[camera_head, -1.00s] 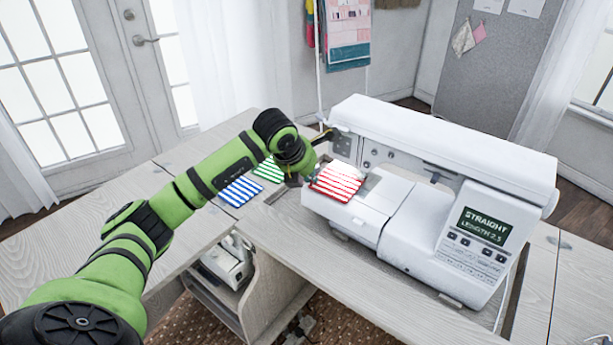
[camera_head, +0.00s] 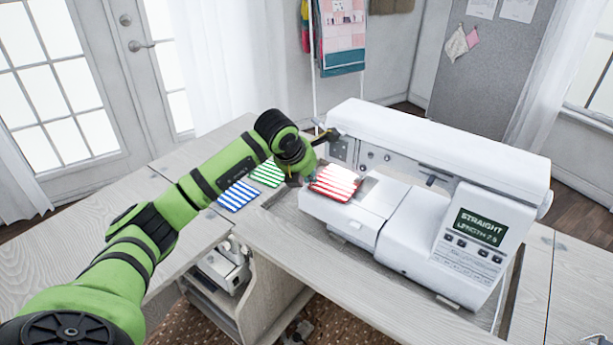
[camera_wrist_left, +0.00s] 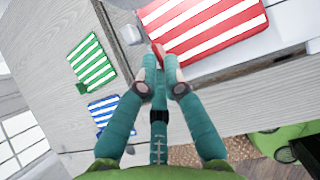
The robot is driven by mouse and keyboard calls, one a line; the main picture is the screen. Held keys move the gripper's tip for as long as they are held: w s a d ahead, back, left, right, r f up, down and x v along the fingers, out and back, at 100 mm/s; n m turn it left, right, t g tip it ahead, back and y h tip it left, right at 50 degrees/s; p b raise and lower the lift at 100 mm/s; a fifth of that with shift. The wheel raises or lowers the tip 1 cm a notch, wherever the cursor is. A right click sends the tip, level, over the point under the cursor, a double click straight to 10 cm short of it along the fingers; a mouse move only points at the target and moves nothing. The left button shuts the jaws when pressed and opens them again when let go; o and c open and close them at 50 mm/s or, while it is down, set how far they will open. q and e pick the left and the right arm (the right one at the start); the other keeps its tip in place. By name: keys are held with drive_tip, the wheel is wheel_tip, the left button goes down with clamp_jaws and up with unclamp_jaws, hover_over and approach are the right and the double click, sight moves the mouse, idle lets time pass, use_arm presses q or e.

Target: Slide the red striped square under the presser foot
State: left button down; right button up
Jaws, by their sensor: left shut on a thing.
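The red and white striped square (camera_head: 337,184) lies over the left end of the white sewing machine's (camera_head: 430,165) bed, below the machine head. It also fills the upper right of the left wrist view (camera_wrist_left: 215,28). My left gripper (camera_wrist_left: 160,60) is shut on the square's near edge, with its teal fingers together. In the head view my left gripper (camera_head: 300,178) is at the square's left side, partly hidden by its own wrist. I cannot make out the presser foot, nor whether the square's far edge is under it. My right gripper is not in view.
A green striped square (camera_head: 268,173) and a blue striped square (camera_head: 238,195) lie on the wooden cabinet top (camera_head: 180,165), left of the machine. The machine's arm and pillar stand right of the red square. Bare tabletop lies to the left.

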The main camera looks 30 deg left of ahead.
use_arm(q)
drive_tip(key=shift+w+d, duration=0.15)
drive_tip(key=shift+w, duration=0.2)
idle(0.3)
drive_tip(key=c, duration=1.3)
unclamp_jaws()
drive_tip(key=shift+f, duration=0.1)
drive_tip(key=shift+s, duration=0.1)
drive_tip(key=v, duration=1.2)
